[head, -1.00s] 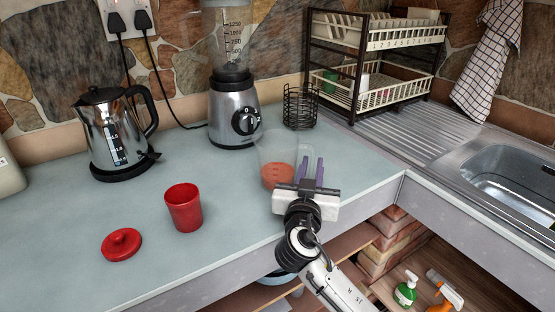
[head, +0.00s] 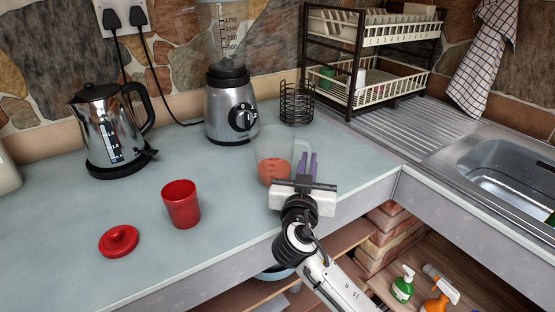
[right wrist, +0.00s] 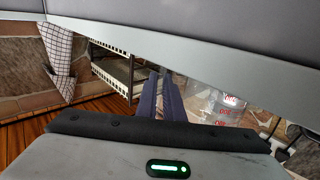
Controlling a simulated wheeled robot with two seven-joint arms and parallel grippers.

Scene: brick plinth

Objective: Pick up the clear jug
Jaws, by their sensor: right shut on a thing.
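The clear jug (head: 274,147) is upright at the counter's front right, with a reddish-orange lower part. It also shows in the right wrist view (right wrist: 207,100), see-through with red markings. My right gripper (head: 309,163) is at the jug's right side, where its handle is. Its two purple fingers (right wrist: 161,97) are shut on the jug's handle, though the grip itself is partly hidden. I cannot tell whether the jug's base touches the counter. My left gripper is not in view.
A red cup (head: 181,206) and red lid (head: 119,241) stand left on the counter (head: 70,215). A kettle (head: 107,128), blender (head: 222,112) and wire holder (head: 297,104) are behind. A dish rack (head: 385,97) and sink (head: 500,175) are at right.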

